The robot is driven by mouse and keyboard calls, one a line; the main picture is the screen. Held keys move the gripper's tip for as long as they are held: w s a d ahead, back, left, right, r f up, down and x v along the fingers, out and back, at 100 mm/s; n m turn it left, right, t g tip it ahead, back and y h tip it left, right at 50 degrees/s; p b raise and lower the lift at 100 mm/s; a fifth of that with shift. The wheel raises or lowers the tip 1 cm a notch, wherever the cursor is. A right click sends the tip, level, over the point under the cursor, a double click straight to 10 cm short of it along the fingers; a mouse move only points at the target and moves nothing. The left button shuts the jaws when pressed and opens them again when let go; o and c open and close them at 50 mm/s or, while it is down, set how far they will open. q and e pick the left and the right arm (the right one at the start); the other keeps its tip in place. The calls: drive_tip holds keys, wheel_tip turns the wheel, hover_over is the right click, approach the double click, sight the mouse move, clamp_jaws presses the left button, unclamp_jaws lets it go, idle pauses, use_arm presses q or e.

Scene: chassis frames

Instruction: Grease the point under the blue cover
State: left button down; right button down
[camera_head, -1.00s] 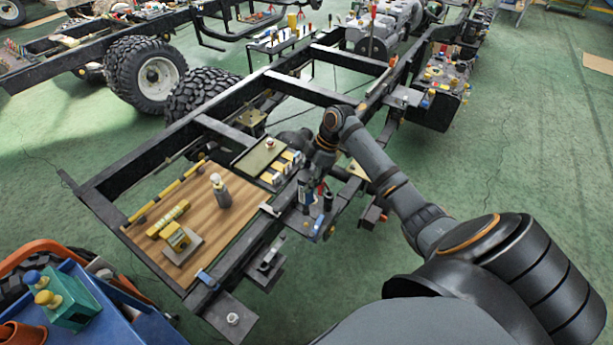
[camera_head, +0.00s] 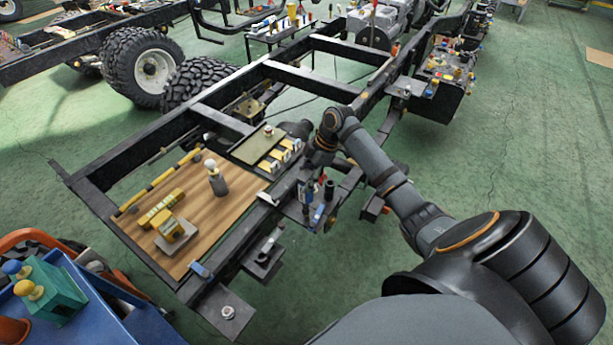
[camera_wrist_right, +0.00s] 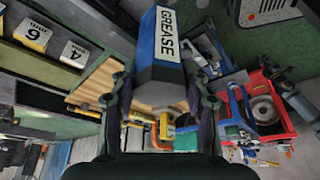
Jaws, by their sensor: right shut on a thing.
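My right gripper (camera_head: 309,186) is over the near right rail of the chassis frame, partly hidden by my wrist. In the right wrist view its fingers (camera_wrist_right: 160,88) are shut on a dark-and-blue grease tool (camera_wrist_right: 158,62) with a white GREASE label. Small blue parts show on the bracket below the gripper (camera_head: 318,214) and at the front edge of the wooden board (camera_head: 200,269). I cannot tell which is the blue cover. My left gripper is not in view.
The wooden board (camera_head: 222,215) holds a grey bottle with a white top (camera_head: 216,180) and yellow blocks. A tray with numbered tags (camera_head: 284,152) sits beside it. A blue cart (camera_head: 95,320) is at lower left. Green floor (camera_head: 520,150) is clear at right.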

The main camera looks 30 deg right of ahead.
drive_tip(key=shift+p, duration=0.6)
idle(0.8)
drive_tip(key=shift+f, duration=0.45)
idle(0.6)
drive_tip(key=shift+f, duration=0.35)
idle(1.4)
drive_tip(key=shift+r, duration=0.15)
idle(0.7)
drive_tip(key=shift+r+p, duration=1.5)
drive_tip(key=shift+p, duration=0.35)
